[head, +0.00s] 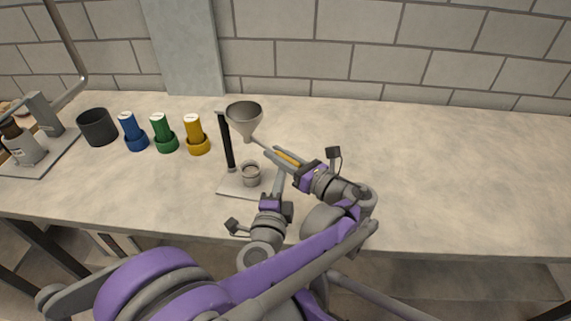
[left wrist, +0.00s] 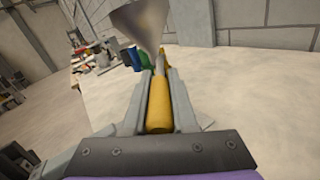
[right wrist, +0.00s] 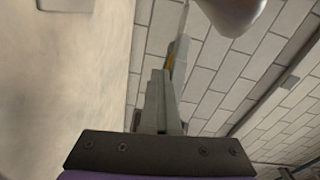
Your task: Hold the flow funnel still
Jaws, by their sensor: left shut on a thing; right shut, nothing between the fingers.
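The grey flow funnel (head: 244,119) sits high at the top of a black post (head: 227,140) on a flat pale base (head: 232,187). It also shows at the top of the left wrist view (left wrist: 139,24). My left gripper (head: 274,152) is right of the funnel, shut on a yellow handle (left wrist: 159,108). A thin grey rod runs from this handle toward the funnel; I cannot tell whether it joins or touches it. My right gripper (head: 281,172) is shut and empty just below the left one, fingers pointing up, near the funnel's underside.
A small grey cup (head: 250,174) stands on the base below the funnel. Blue (head: 130,131), green (head: 161,132) and yellow (head: 196,134) containers and a dark pot (head: 97,127) stand to the left. The table's right side is clear; a block wall is behind.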

